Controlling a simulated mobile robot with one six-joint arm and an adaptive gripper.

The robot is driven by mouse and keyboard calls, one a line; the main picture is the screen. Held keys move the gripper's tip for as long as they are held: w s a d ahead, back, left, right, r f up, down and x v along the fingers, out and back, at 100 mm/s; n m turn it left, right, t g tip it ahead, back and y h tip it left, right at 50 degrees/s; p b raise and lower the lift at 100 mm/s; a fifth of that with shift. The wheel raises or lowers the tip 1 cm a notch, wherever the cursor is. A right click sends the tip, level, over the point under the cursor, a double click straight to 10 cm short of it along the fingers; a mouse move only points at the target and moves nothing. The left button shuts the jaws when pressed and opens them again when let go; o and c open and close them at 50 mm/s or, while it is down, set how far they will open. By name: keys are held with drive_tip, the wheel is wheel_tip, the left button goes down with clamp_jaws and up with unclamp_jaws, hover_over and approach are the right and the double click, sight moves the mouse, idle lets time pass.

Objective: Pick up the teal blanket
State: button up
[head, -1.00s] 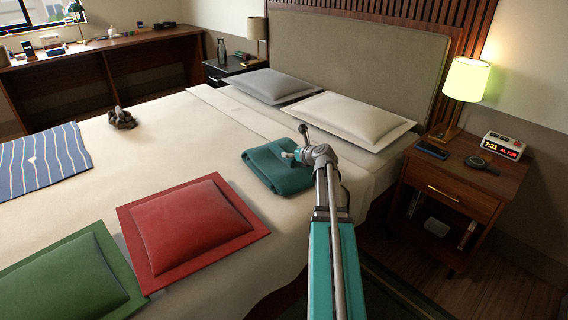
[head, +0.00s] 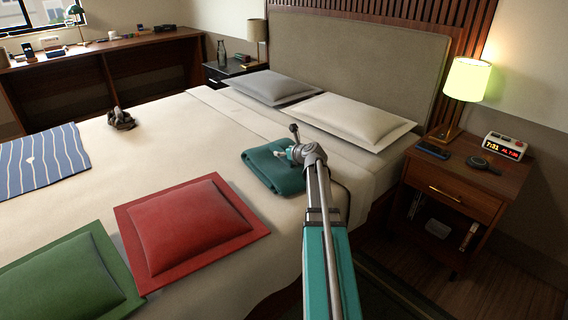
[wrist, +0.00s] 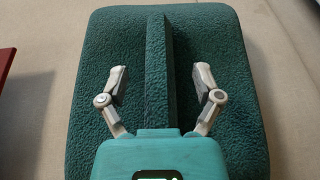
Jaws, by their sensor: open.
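The teal blanket (head: 268,168) lies folded on the bed, between the red cushion and the white pillow. In the wrist view the blanket (wrist: 210,48) fills most of the picture, with a raised ridge running along its middle. My gripper (wrist: 160,82) is open over the blanket, with one finger on each side of the ridge. The fingers do not visibly press on the ridge. In the head view my arm hides part of the blanket's right side, and the fingertips are hard to make out there.
A red cushion (head: 190,228) and a green cushion (head: 65,285) lie on the near side of the bed. A white pillow (head: 350,120) and a grey pillow (head: 268,87) lie by the headboard (head: 360,65). A nightstand (head: 455,190) with a lamp (head: 466,80) stands at right.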

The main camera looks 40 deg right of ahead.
clamp_jaws()
idle(0.3)
drive_tip(key=shift+r, duration=0.15)
drive_tip(key=shift+r+p, duration=0.95)
drive_tip(key=shift+p, duration=0.15)
drive_tip(key=s+r+p, duration=0.1)
drive_tip(key=r+p, duration=0.1)
drive_tip(key=s+r+p, duration=0.2)
drive_tip(key=p, duration=0.1)
drive_tip(key=s+r+p, duration=0.2)
drive_tip(key=r, duration=0.1)
drive_tip(key=shift+d+r, duration=0.1)
drive_tip(key=shift+d, duration=0.3)
drive_tip(key=d+p+v, duration=0.2)
drive_tip(key=p+v, duration=0.2)
drive_tip(key=v, duration=0.5)
drive_tip(key=shift+s, duration=0.25)
drive_tip(key=shift+a+r, duration=0.1)
